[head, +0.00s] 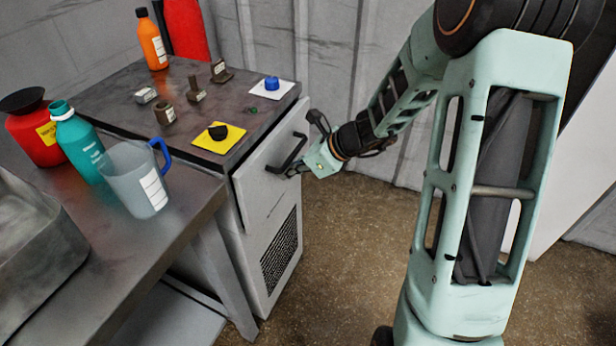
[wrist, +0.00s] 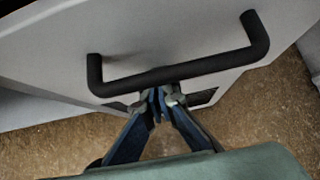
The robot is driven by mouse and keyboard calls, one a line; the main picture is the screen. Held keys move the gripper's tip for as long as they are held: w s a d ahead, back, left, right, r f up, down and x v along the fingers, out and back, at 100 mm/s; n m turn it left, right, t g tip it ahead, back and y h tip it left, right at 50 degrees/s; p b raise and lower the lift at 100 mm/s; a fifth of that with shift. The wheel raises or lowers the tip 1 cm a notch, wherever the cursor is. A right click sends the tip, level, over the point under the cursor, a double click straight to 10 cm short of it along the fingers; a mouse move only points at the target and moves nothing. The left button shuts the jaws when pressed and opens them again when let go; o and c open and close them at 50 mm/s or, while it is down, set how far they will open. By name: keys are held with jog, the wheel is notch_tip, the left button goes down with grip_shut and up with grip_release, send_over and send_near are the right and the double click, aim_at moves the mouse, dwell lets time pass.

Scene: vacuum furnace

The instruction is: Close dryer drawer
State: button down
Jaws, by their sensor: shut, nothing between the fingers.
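The dryer drawer (head: 262,180) is a light grey front panel on a cabinet, with a black bar handle (head: 290,153). Its front fills the upper part of the wrist view (wrist: 190,30), where the handle (wrist: 180,72) runs across the picture. My gripper (head: 292,172) is at the lower end of the handle in the head view. In the wrist view my gripper (wrist: 160,98) has its fingertips together just below the handle bar, with nothing between them. I cannot tell whether the fingertips touch the handle. How far the drawer stands open is not clear.
The cabinet's dark top (head: 185,75) holds several small dark items, a yellow card (head: 220,138) and a white card (head: 265,90). A bench on the left holds a clear jug (head: 138,185), a teal bottle (head: 78,143) and a red container (head: 38,130). Speckled floor (head: 345,250) is clear.

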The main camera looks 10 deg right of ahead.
jog(key=shift+w+a+r, duration=0.1)
jog(key=shift+w+a, duration=0.4)
jog(key=shift+a, duration=0.2)
jog(key=shift+a+r, duration=0.1)
jog(key=shift+r, duration=0.05)
